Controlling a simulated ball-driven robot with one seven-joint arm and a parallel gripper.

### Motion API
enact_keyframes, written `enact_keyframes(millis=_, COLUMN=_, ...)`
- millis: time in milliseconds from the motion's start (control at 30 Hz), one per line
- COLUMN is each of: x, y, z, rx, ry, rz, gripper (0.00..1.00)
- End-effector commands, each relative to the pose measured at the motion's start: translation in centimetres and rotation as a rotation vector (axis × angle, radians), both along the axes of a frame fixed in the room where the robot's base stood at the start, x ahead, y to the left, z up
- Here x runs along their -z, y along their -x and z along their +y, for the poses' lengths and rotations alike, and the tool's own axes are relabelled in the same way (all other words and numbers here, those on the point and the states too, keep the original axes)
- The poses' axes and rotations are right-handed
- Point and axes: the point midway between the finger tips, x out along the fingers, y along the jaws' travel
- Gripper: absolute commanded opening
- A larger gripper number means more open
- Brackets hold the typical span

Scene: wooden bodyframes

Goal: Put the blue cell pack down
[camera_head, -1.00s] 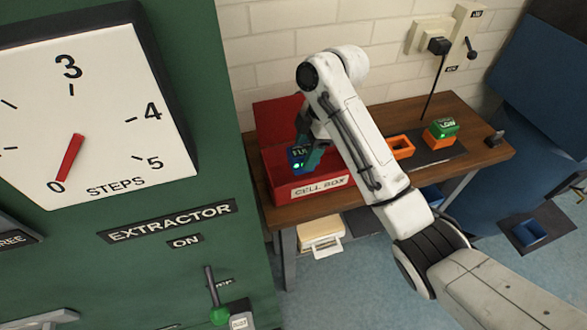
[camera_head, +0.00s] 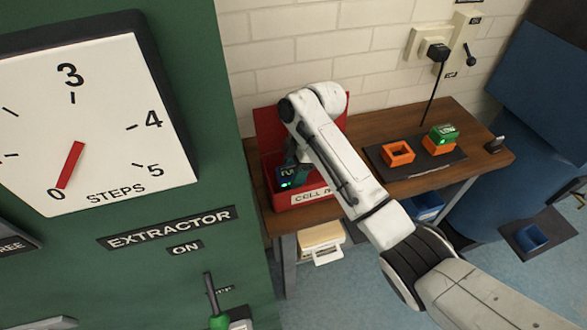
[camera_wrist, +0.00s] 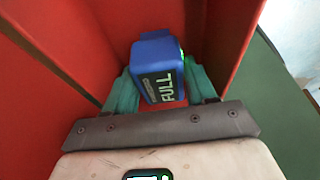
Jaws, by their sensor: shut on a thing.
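The blue cell pack (camera_wrist: 157,65), marked FULL, sits between the two teal fingers of my gripper (camera_wrist: 162,88) in the wrist view. My gripper is shut on it. Red walls of the cell box (camera_wrist: 232,40) stand around it on both sides. In the head view the blue pack (camera_head: 288,176) with its green light shows low inside the open red cell box (camera_head: 284,198), and my gripper (camera_head: 292,172) is partly hidden by my arm. Whether the pack touches the box floor cannot be told.
The box stands at the left end of a wooden table (camera_head: 470,112). An empty orange holder (camera_head: 398,153) and a green pack (camera_head: 443,133) in a second orange holder sit on a dark mat to the right. The green extractor cabinet (camera_head: 222,150) is close on the left.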

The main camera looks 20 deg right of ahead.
Motion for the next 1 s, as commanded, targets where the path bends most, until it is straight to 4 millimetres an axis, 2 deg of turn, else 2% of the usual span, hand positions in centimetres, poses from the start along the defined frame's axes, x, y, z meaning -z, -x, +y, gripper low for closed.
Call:
enact_keyframes(millis=33, x=0.2, y=0.0, z=0.0, rx=0.0, ry=0.0, rz=0.0, gripper=0.19)
enact_keyframes(millis=67, x=0.2, y=0.0, z=0.0, rx=0.0, ry=0.0, rz=0.001, gripper=0.57)
enact_keyframes(millis=300, x=0.2, y=0.0, z=0.0, rx=0.0, ry=0.0, rz=0.001, gripper=0.8)
enact_keyframes(millis=667, x=-0.5, y=0.0, z=-0.1, rx=0.0, ry=-0.001, rz=-0.001, gripper=0.81)
enact_keyframes(millis=767, x=-1.7, y=-0.1, z=-0.5, rx=0.0, ry=-0.001, rz=-0.002, gripper=0.81)
enact_keyframes(millis=1000, x=-6.4, y=-0.1, z=-2.0, rx=0.0, ry=-0.001, rz=-0.004, gripper=0.81)
